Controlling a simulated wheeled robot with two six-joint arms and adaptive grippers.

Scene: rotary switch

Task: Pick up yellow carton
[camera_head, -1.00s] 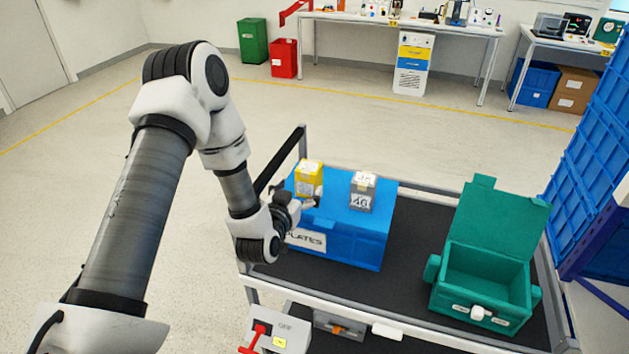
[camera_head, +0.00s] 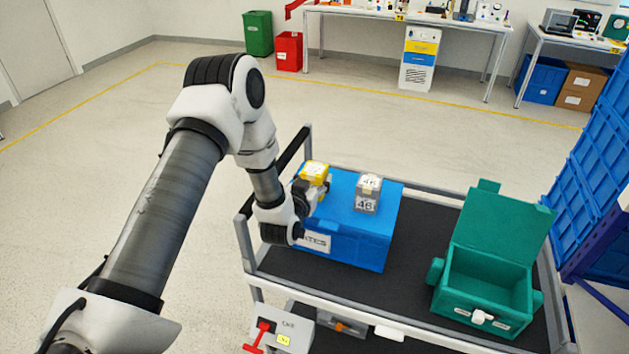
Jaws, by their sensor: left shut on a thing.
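The yellow carton (camera_head: 315,170) has a pale label on top and sits at the left end of the blue box (camera_head: 370,232) on the cart. My left gripper (camera_head: 314,188) is at the carton's near side, shut on it. The fingers and my wrist hide the carton's lower part, so I cannot tell whether it still touches the blue box. My right gripper is not in view.
A grey carton (camera_head: 368,193) marked 46 stands on the blue box to the right. An open green case (camera_head: 486,290) is at the cart's right end. A cart rail (camera_head: 293,152) rises behind the yellow carton. Black cart surface (camera_head: 410,285) lies free between the boxes.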

